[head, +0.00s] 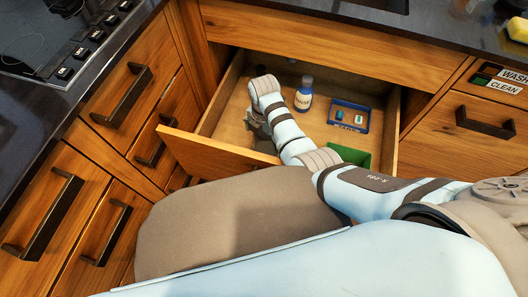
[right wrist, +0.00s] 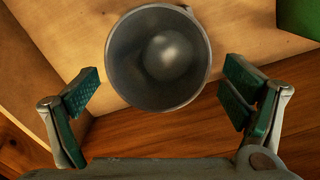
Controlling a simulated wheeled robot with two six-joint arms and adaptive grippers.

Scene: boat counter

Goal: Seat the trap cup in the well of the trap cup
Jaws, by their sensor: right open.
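The right wrist view shows a round grey metal cup (right wrist: 125,62), seen from above, with a rounded bulge inside it and a small tab at its upper rim. I take it for the trap cup. My right gripper (right wrist: 160,94) is open, with one green-padded finger to the left of the cup and one to the right. Gaps show between the pads and the cup wall. In the head view my right gripper (head: 260,130) is low inside the open drawer, partly hidden by my arm. I cannot make out a separate well. My left gripper is not in view.
The open wooden drawer (head: 232,92) holds a labelled bottle (head: 304,95), a blue tray (head: 362,104) with small items and a green bin (head: 350,155). The drawer front (head: 205,155) rises near my gripper. A stove (head: 50,40) is at upper left.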

